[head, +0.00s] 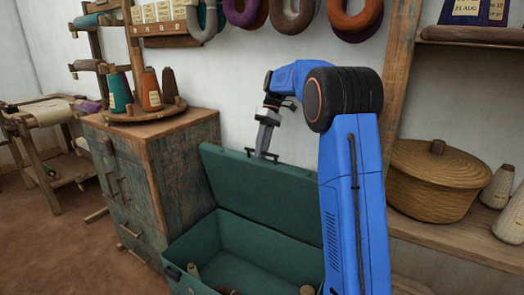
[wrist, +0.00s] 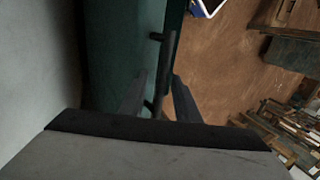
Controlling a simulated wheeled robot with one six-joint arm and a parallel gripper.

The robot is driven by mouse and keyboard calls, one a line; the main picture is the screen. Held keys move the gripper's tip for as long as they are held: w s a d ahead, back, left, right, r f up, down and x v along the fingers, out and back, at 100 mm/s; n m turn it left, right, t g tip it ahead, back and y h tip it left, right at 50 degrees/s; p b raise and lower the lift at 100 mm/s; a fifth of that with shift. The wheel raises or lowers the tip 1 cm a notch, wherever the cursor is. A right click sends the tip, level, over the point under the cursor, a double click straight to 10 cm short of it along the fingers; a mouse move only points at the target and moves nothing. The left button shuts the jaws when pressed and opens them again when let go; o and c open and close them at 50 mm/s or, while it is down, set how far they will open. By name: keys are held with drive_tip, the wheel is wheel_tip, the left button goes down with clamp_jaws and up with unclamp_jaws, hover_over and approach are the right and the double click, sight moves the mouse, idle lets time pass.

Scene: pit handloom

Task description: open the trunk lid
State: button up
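The green trunk (head: 185,255) stands open on the floor in the head view. Its lid (head: 255,190) is raised nearly upright at the back, against or close to the wall. My gripper (head: 264,152) is at the lid's top edge, beside a dark handle (head: 274,157). In the wrist view, the lid (wrist: 110,50) is a dark green strip, and the handle (wrist: 160,80) shows as a dark bar. The two fingers of my gripper (wrist: 158,88) are spread on either side of the bar, with gaps visible. My arm hides the trunk's right end.
A worn wooden drawer chest (head: 165,180) stands close left of the trunk, with thread cones (head: 151,90) on a round stand (head: 143,110). A lidded basket (head: 435,180) sits on a shelf at the right. Brown floor (head: 50,250) is clear at the left front.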

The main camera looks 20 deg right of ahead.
wheel_tip(320, 180, up, 10)
idle(0.5)
drive_tip(key=shift+f, duration=0.1)
